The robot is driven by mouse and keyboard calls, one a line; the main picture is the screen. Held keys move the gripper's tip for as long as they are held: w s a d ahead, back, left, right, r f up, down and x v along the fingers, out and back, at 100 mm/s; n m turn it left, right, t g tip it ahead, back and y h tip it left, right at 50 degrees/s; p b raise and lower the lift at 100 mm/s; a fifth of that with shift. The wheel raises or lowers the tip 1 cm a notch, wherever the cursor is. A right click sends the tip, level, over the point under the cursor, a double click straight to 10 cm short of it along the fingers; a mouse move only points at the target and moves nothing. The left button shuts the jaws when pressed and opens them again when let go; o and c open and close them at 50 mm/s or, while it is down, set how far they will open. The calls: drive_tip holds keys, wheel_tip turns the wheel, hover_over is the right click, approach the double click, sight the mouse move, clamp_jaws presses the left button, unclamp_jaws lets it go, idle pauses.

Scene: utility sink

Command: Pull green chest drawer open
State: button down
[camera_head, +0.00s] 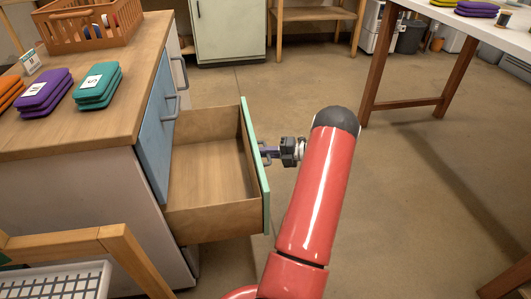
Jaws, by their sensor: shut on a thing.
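The green chest drawer (254,160) stands pulled well out of the chest (80,190). Its wooden inside is bare and its green front shows edge-on. My gripper (267,152) is at the outer side of that front, shut on the drawer's handle (265,158). The fingertips are small and partly merge with the handle in this view. My red arm reaches up from the bottom of the picture to the gripper.
A blue drawer (158,125) above is shut. Folded cloths (97,86) and an orange basket (89,27) sit on the chest top. A wooden frame with a white wire basket (55,282) stands at the lower left. Floor (430,190) to the right is clear.

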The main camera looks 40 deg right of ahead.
drive_tip(key=c, duration=1.5)
unclamp_jaws()
drive_tip(key=shift+o, duration=0.2)
drive_tip(key=v, duration=0.7)
drive_tip(key=shift+s+d, duration=0.2)
drive_tip(key=shift+s, duration=0.15)
